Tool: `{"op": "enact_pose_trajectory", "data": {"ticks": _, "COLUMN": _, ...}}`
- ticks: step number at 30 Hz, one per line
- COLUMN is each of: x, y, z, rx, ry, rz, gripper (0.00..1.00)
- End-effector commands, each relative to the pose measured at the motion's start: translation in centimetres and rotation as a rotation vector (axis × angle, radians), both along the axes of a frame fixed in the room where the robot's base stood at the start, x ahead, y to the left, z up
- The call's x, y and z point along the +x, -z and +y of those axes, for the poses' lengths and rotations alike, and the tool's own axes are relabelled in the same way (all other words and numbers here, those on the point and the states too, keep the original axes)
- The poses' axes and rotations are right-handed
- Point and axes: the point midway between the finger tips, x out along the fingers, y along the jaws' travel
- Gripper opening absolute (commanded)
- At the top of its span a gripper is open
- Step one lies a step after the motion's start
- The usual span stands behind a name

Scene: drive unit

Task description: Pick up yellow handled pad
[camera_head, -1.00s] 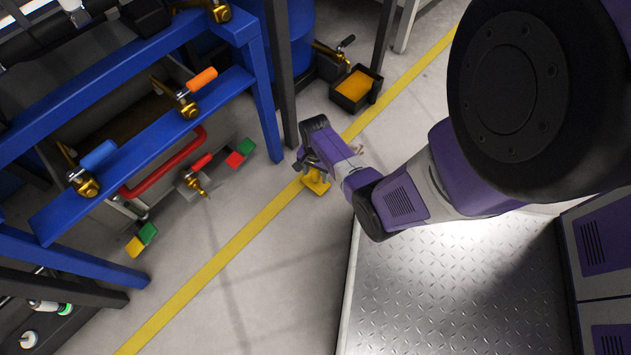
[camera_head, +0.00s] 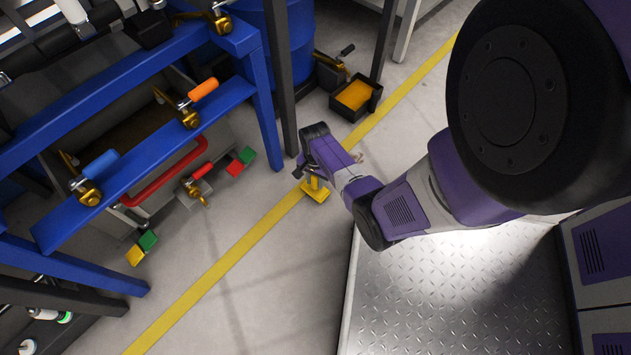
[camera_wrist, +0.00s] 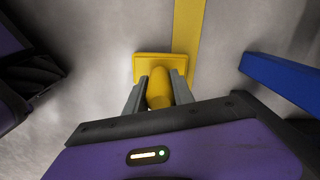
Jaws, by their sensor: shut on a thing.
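The yellow handled pad (camera_head: 315,190) has a flat square base and an upright handle. In the head view it shows below my gripper (camera_head: 308,170), near the yellow floor line. In the wrist view the pad's base (camera_wrist: 160,60) lies beyond the fingers, and its rounded yellow handle (camera_wrist: 158,90) stands between the two grey fingers of my gripper (camera_wrist: 158,85). My gripper is shut on the handle. The head view does not clearly show whether the base touches the floor. The fingers are mostly hidden by my wrist in the head view.
A blue frame (camera_head: 150,150) with orange and blue handled clamps stands on the left. A black bin with orange contents (camera_head: 356,97) sits on the floor behind. Red and green blocks (camera_head: 240,161) lie near the frame. The floor to the lower left of my gripper (camera_head: 245,285) is clear.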

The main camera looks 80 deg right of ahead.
Motion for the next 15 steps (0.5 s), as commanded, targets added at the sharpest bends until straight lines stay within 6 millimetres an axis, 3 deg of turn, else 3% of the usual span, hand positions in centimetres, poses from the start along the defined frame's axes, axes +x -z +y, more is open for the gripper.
{"op": "enact_pose_trajectory", "data": {"ticks": 8, "x": 0.1, "y": -5.2, "z": 0.0, "rx": -0.003, "ry": 0.000, "rz": -0.002, "gripper": 0.00}}
{"op": "enact_pose_trajectory", "data": {"ticks": 15, "x": 0.1, "y": -12.0, "z": -0.1, "rx": -0.004, "ry": 0.000, "rz": -0.002, "gripper": 0.00}}
